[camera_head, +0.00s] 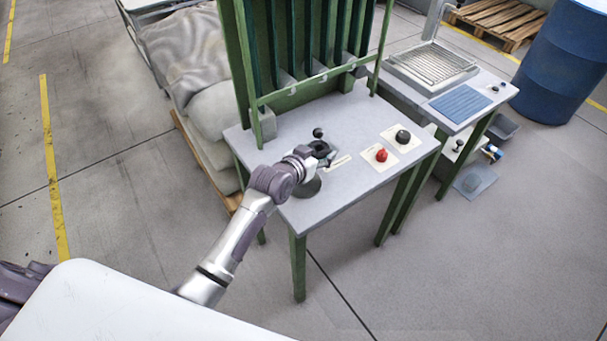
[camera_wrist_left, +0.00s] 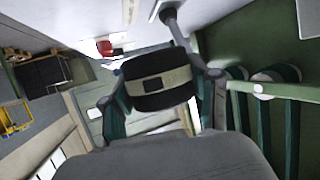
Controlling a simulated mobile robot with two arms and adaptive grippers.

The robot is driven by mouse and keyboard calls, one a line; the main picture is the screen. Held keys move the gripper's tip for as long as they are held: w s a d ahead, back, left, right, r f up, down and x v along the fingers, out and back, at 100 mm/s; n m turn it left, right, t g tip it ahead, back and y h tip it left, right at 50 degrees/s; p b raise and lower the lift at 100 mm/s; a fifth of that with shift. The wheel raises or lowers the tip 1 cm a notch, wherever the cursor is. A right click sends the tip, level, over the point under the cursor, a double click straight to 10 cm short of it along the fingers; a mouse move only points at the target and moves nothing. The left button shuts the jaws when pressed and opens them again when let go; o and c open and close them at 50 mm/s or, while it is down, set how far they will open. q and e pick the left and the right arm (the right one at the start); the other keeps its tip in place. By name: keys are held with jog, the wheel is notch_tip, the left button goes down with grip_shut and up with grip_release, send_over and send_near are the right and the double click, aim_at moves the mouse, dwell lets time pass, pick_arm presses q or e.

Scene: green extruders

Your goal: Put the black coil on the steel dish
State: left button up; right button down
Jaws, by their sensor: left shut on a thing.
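The black coil (camera_wrist_left: 158,82) is a short black cylinder with a pale band around its middle. In the left wrist view it sits between the two fingers of my left gripper (camera_wrist_left: 165,98), which is shut on it. In the head view my left gripper (camera_head: 322,156) is over the grey table, and the coil shows only as a small dark shape there. A grey round shape (camera_head: 311,187), apparently the steel dish, lies on the table near the front edge, just below my left wrist in the picture and partly hidden by it. My right gripper is not in view.
The grey table (camera_head: 350,195) carries a red button (camera_head: 381,155) and a black knob (camera_head: 403,136) on the right. A small black ball-topped lever (camera_head: 318,132) stands close behind the gripper. A green frame (camera_head: 245,60) rises at the back. The table's front right is clear.

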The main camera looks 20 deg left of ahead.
pick_arm(q)
jog(key=s+a+f, duration=0.2)
jog(key=s+a, duration=0.1)
jog(key=shift+s+f, duration=0.3)
jog(key=shift+f, duration=2.1)
jog(key=shift+f, duration=0.1)
jog(key=o, duration=1.2)
jog(key=shift+o, duration=0.2)
jog(key=v, duration=1.2)
jog(key=shift+p, duration=0.3)
